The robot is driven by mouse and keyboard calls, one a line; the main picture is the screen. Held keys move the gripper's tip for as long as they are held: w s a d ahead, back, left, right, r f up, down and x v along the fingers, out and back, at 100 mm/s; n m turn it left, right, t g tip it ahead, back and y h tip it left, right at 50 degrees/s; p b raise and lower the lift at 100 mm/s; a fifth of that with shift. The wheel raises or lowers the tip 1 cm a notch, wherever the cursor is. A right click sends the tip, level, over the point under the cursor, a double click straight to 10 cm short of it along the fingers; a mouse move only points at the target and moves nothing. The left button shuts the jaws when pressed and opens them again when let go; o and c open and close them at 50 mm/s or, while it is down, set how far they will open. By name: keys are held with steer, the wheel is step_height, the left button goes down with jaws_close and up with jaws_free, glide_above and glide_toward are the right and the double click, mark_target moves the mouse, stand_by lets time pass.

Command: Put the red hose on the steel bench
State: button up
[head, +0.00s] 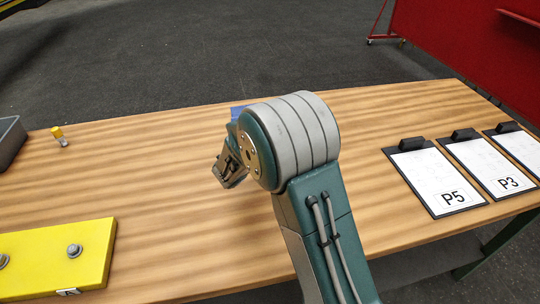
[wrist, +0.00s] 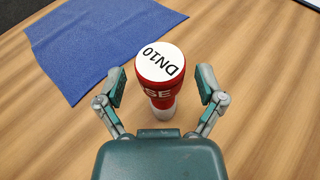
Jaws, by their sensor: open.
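The red hose (wrist: 160,87) stands upright on the wooden table in the wrist view. It has a white round top marked DN10, white lettering on its red side and a pale lower end. My gripper (wrist: 160,80) is open, with one finger on each side of the hose and visible gaps between. In the head view my gripper (head: 230,172) is low over the middle of the table, and my arm hides the hose. I cannot make out a steel bench in either view.
A blue cloth (wrist: 95,45) lies beside the hose. On the table are a yellow plate (head: 40,258) with bolts, a small yellow-capped item (head: 58,136), a grey bin (head: 10,140), and clipboards marked P5 (head: 432,180) and P3 (head: 490,165). A red panel (head: 470,45) stands behind at right.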

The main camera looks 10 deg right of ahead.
jaws_close()
steer(key=shift+r, duration=0.45)
step_height(320, 180, up, 3)
steer(key=shift+f, duration=0.2)
steer(key=s+r, duration=0.9)
steer(key=s, duration=0.5)
steer(key=shift+r, duration=0.3)
